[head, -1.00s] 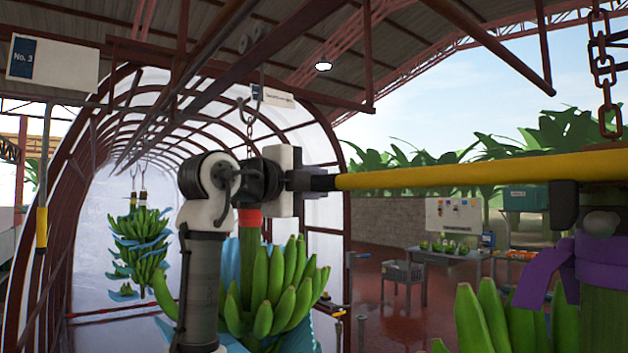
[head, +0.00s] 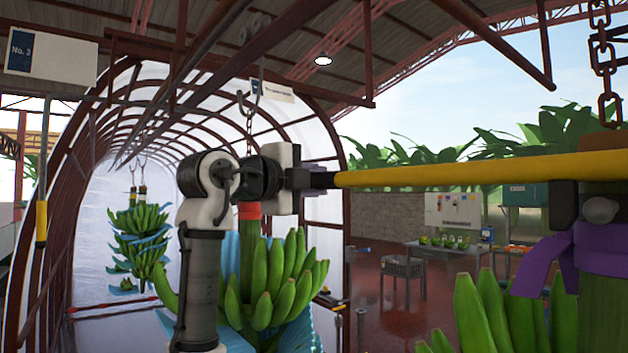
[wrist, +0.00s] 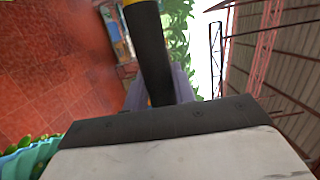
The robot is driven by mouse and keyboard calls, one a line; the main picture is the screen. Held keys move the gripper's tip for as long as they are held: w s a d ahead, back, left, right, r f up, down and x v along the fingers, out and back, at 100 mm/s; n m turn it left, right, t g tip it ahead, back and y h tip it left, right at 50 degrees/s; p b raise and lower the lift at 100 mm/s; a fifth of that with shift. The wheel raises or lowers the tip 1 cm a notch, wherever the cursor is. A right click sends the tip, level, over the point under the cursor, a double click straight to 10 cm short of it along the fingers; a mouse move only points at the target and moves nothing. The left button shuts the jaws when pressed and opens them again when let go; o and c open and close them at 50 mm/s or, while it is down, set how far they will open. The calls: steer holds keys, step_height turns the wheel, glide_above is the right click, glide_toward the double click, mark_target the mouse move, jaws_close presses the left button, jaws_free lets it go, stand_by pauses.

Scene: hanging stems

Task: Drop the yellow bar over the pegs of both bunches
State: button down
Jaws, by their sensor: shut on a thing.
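My gripper (head: 308,179) is shut on the black end of the yellow bar (head: 450,172). The bar runs level to the right, past the picture's edge; its black end also shows in the wrist view (wrist: 151,50). The right bunch (head: 482,315) hangs close at the right, with a purple ribbon and a grey rounded peg end (head: 600,210) on its stalk, just below the bar. A black block (head: 563,207) sits beside it, under the bar. The left bunch (head: 262,285) hangs behind my arm; its stalk has a red band (head: 249,211). Its peg is hidden.
A chain (head: 605,60) hangs above the right bunch. A hook and chain (head: 249,115) hang above the left one. More bunches (head: 139,240) hang inside the arched plastic tunnel.

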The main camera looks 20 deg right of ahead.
steer(key=shift+f, duration=0.4)
steer(key=c, duration=1.1)
jaws_free()
steer(key=shift+o, duration=0.2)
steer(key=b+v, duration=0.5)
steer(key=v, duration=0.9)
